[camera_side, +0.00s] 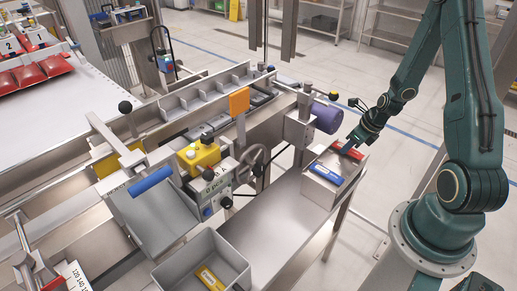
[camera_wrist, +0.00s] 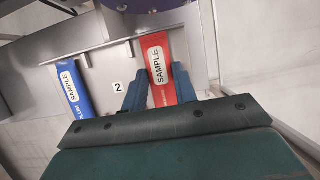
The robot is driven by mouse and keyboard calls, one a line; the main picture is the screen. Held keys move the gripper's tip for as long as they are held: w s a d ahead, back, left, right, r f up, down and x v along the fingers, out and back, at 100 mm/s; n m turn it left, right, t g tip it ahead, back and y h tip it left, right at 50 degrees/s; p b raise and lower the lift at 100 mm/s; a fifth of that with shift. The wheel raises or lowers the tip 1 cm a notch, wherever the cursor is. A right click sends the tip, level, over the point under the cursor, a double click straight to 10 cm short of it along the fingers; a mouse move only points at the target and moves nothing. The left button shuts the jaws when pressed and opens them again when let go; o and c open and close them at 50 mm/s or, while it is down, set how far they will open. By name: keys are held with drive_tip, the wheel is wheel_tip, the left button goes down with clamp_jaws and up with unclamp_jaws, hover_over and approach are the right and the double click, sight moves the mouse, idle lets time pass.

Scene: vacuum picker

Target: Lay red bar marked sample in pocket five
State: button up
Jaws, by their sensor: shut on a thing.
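The red bar marked SAMPLE (camera_wrist: 158,55) lies between my gripper's two fingers (camera_wrist: 159,88) in the wrist view. My gripper is shut on it. In the side view my gripper (camera_side: 354,143) is at the red bar (camera_side: 346,150), at the far end of the metal bench. The bar is at or just above the rack there; I cannot tell if it still touches. A row of grey divided compartments (camera_side: 214,92) runs along the machine in the side view. No number five is readable, so I cannot tell which pocket is five.
A blue bar marked SAMPLE (camera_wrist: 72,88) lies left of the red one, with a "2" label (camera_wrist: 118,86) between them. A grey bin (camera_side: 178,268) holds a yellow bar (camera_side: 210,278).

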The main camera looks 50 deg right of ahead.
drive_tip(key=shift+f, duration=0.2)
drive_tip(key=o, duration=1)
drive_tip(key=shift+f, duration=0.1)
drive_tip(key=shift+o, duration=0.2)
drive_tip(key=shift+r, duration=0.2)
drive_tip(key=v, duration=1.3)
drive_tip(key=shift+a+r, duration=0.15)
drive_tip(key=shift+r, duration=0.2)
